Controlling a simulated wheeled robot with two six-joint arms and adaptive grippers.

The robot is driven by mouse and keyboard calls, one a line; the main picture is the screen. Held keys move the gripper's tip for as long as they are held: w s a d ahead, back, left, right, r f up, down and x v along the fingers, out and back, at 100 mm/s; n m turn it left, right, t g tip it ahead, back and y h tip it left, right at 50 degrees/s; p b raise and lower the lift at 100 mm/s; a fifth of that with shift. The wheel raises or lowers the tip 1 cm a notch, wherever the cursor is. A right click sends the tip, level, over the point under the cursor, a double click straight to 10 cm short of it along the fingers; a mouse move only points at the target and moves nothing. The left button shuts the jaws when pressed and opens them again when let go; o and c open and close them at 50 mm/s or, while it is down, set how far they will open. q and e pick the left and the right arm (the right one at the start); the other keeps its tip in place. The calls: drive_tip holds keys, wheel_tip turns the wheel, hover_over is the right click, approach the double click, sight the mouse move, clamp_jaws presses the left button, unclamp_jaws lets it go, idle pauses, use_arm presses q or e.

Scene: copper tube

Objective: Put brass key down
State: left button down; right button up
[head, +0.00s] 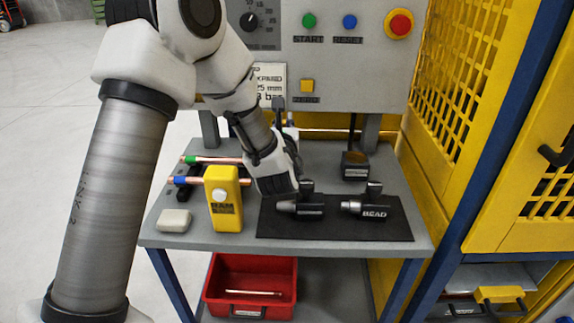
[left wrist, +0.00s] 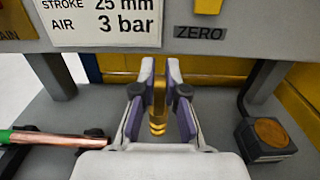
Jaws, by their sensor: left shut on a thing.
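My left gripper (left wrist: 160,92) is shut on the brass key (left wrist: 158,106), which shows as a gold piece upright between the two fingertips in the left wrist view. In the head view my left gripper (head: 288,128) is over the back of the grey bench (head: 160,238), in front of the control panel, and my own wrist hides much of it. I cannot make out the key in the head view. I cannot tell from these views whether the key touches the bench. My right gripper is not in view.
A dark block with a round brown top (head: 355,165) stands right of the gripper. Green-marked (head: 212,160) and blue-marked (head: 205,180) copper tubes lie left. A yellow box (head: 222,200) and black mat (head: 400,228) with two tools are at the front. A yellow mesh guard (head: 455,85) borders the right.

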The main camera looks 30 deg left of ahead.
use_arm(q)
drive_tip(key=f, duration=0.5)
drive_tip(key=shift+s+a+f, duration=0.15)
drive_tip(key=shift+s+f, duration=0.05)
drive_tip(key=shift+f, duration=0.15)
drive_tip(key=shift+w+f, duration=0.2)
drive_tip(key=shift+f, duration=0.15)
drive_tip(key=shift+s, duration=0.15)
drive_tip(key=shift+f, duration=0.15)
drive_tip(key=c, duration=1.2)
unclamp_jaws()
